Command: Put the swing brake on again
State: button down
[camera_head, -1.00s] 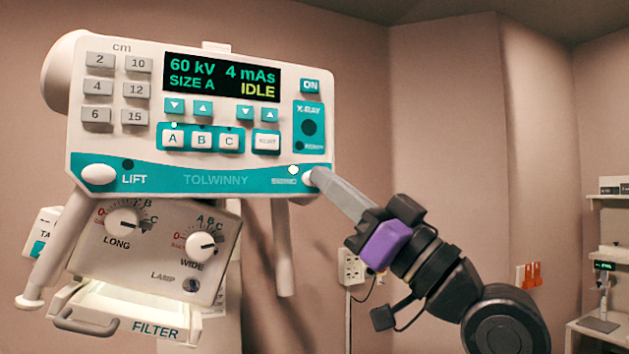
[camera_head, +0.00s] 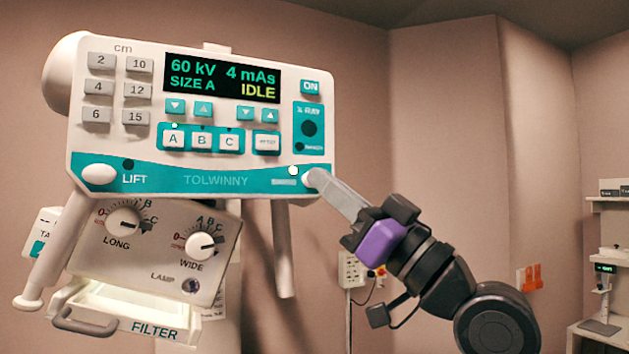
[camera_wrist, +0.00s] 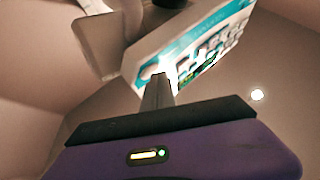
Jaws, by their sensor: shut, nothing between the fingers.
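The control panel (camera_head: 235,190) of the X-ray head fills the left of the head view. Its screen reads 60 kV, 4 mAs, SIZE A, IDLE. A white button (camera_head: 306,181) sits at the panel's lower right corner, beside a blurred label that I cannot read clearly now. The small lamp (camera_head: 293,170) just above it is lit white. My gripper (camera_head: 318,179) is shut and empty, its fingertips at this button, partly covering it. I cannot tell whether they press it. In the wrist view the fingertips (camera_wrist: 161,80) meet the panel's edge (camera_wrist: 145,72).
A matching LIFT button (camera_head: 99,174) is at the panel's left, its lamp (camera_head: 128,164) dark. Knobs and a filter tray (camera_head: 140,308) are below; handles hang at both sides. A shelf (camera_head: 605,260) stands far right.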

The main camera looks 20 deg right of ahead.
jog(key=shift+w, duration=0.15)
dwell(0.4)
jog(key=shift+s, duration=0.8)
jog(key=shift+s, duration=2.55)
